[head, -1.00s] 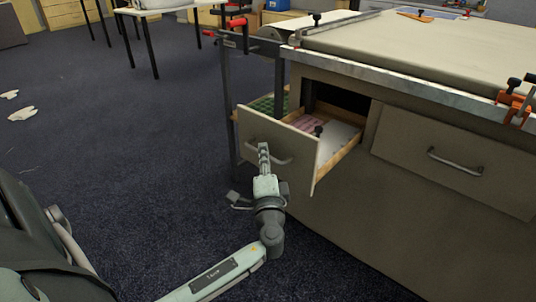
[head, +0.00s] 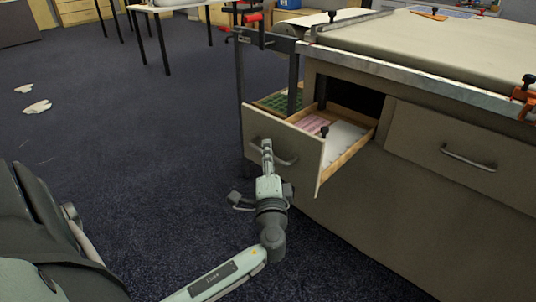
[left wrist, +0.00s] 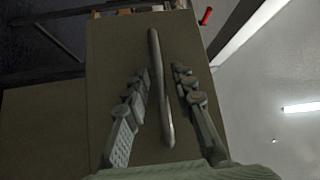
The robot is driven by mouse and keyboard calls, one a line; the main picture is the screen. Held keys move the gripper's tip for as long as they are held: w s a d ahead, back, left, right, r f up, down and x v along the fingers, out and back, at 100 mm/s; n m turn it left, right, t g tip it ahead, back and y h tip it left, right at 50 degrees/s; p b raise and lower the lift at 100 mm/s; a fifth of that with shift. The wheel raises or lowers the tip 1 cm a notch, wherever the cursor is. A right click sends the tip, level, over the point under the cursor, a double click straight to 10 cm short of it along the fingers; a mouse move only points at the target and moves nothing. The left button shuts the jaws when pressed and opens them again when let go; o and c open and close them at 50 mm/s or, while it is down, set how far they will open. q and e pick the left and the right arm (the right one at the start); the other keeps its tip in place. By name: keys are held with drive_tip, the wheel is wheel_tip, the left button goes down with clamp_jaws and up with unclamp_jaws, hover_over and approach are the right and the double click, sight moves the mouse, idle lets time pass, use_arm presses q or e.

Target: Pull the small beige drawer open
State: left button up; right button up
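The small beige drawer (head: 257,127) is partly out of the cabinet on its left side, with its wooden side wall (head: 350,160) and inside showing. Its curved metal handle (head: 288,161) is on the front panel. My left gripper (head: 267,150) is at this handle. In the left wrist view the handle (left wrist: 160,90) runs between the two fingers of the left gripper (left wrist: 161,71), one finger on each side. The fingers are drawn in around the handle; finger contact is hard to make out. My right gripper is not in view.
A second closed drawer (head: 440,150) is to the right. The cabinet top (head: 430,45) carries clamps, including an orange one (head: 526,95). Pink and white items lie in the open drawer. The dark carpet (head: 130,130) is mostly clear, with pale scraps (head: 38,107) at left.

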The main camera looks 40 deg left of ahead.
use_arm(q)
drive_tip(key=v, duration=0.7)
drive_tip(key=shift+s+d, duration=0.15)
drive_tip(key=shift+s, duration=0.05)
idle(0.5)
drive_tip(key=s+a+f+n+g+h+p, duration=0.1)
drive_tip(key=s+f+n+g+h+p, duration=0.15)
drive_tip(key=f, duration=0.45)
drive_tip(key=s+a+f+n+g+h+p, duration=0.1)
drive_tip(key=s+a+f+g+h, duration=0.1)
drive_tip(key=s+f+g, duration=0.3)
drive_tip(key=s+d+f+n+g+h+p, duration=0.1)
drive_tip(key=s+d+f+n+g+h, duration=0.2)
drive_tip(key=s+d+f+h, duration=0.4)
wheel_tip(320, 180, down, 4)
drive_tip(key=shift+s+d+g+p, duration=0.4)
drive_tip(key=shift+s+d+g, duration=0.1)
drive_tip(key=shift+d, duration=0.4)
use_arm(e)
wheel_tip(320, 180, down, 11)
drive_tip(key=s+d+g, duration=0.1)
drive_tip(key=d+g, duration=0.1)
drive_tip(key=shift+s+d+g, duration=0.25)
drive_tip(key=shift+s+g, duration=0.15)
